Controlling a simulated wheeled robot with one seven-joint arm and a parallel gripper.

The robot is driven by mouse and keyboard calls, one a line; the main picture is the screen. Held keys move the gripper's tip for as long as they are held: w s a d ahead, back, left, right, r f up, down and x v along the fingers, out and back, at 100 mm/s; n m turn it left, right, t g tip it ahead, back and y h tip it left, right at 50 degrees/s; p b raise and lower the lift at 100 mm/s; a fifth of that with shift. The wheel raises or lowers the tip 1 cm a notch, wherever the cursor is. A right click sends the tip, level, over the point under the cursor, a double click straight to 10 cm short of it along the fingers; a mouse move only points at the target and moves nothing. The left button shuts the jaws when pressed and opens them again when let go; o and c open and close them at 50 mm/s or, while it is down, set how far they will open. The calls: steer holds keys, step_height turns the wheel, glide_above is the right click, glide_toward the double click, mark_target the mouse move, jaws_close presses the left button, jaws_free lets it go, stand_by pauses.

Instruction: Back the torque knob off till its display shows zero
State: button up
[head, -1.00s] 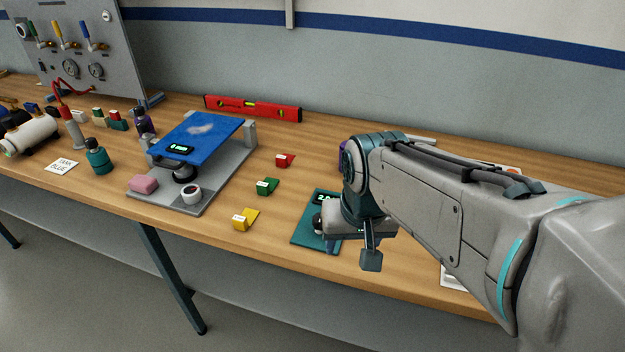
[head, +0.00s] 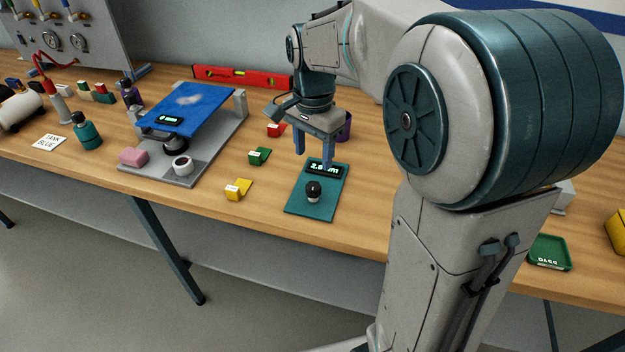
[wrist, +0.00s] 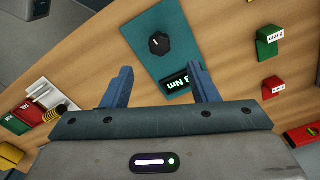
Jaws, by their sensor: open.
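The torque knob (head: 314,190) is black and round and stands on a teal plate (head: 305,209). The plate's display (head: 325,169) shows green digits, partly covered by a finger; they seem to read 2 point something Nm. In the wrist view the knob (wrist: 160,43) has a pale pointer line, and the display (wrist: 178,83) reads partly as "3 Nm". My gripper (head: 313,155) points down over the display end of the plate, above and behind the knob. Its blue fingers are apart and empty, and they also show in the wrist view (wrist: 161,85). Nothing touches the knob.
Red (head: 276,130), green (head: 259,156) and yellow (head: 238,189) blocks lie left of the plate. A purple cup (head: 344,127) stands behind my gripper. A grey rig with a blue panel (head: 190,106) is further left. A green tray (head: 548,252) is at right.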

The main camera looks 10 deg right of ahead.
mark_target(313, 185)
step_height(313, 185, down, 9)
steer(key=shift+r, duration=0.1)
stand_by(0.3)
steer(key=c, duration=1)
